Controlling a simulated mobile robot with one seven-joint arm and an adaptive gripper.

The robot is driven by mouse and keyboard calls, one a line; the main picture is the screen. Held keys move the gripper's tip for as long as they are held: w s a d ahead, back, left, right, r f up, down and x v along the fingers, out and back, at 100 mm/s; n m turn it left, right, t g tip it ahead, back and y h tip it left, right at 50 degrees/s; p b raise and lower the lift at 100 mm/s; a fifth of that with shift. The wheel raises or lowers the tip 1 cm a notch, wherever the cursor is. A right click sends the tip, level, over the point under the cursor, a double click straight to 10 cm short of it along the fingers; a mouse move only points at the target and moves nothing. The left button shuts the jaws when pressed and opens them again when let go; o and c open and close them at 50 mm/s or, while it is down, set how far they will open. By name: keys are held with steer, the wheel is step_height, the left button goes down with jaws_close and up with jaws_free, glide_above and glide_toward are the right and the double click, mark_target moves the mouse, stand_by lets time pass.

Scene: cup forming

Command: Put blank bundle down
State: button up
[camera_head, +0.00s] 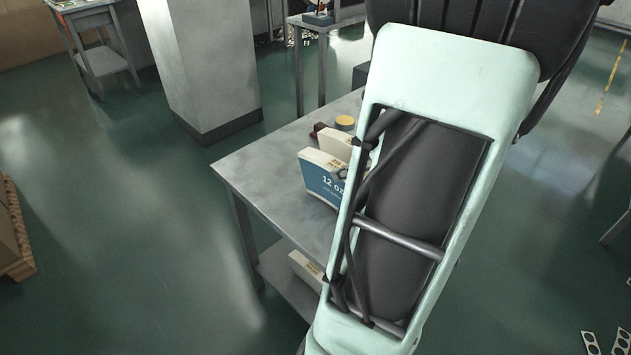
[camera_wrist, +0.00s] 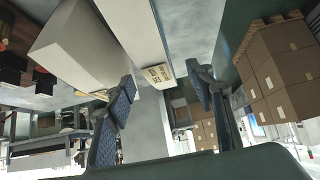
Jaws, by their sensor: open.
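A blue and white pack marked "12 oz" (camera_head: 322,180) stands upright on the grey metal table (camera_head: 255,165). A cream-topped pack (camera_head: 333,141) stands just behind it. My arm covers their right side, so I cannot tell which is the blank bundle. My gripper (camera_wrist: 160,84) shows in the wrist view with its two fingers spread apart and nothing clasped between them. A small cream printed piece (camera_wrist: 158,75) appears beyond the gap between the fingers; I cannot tell its distance. In the head view my arm hides most of the gripper.
A yellow round item (camera_head: 345,121) and a dark red item (camera_head: 317,130) sit farther back on the table. Another pack (camera_head: 304,266) lies on the lower shelf. A grey pillar (camera_head: 200,65) stands behind. Brown cartons (camera_wrist: 280,65) show at right in the wrist view. The table's left end is clear.

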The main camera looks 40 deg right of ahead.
mark_target(327, 173)
steer(key=shift+w, duration=0.15)
steer(key=x, duration=0.4)
steer(key=shift+w+a+f, duration=0.15)
steer(key=shift+w+f, duration=0.1)
steer(key=shift+w, duration=0.05)
steer(key=shift+x, duration=3.15)
steer(key=shift+d, duration=0.35)
steer(key=shift+c, duration=0.3)
jaws_close()
steer(key=shift+r, duration=0.1)
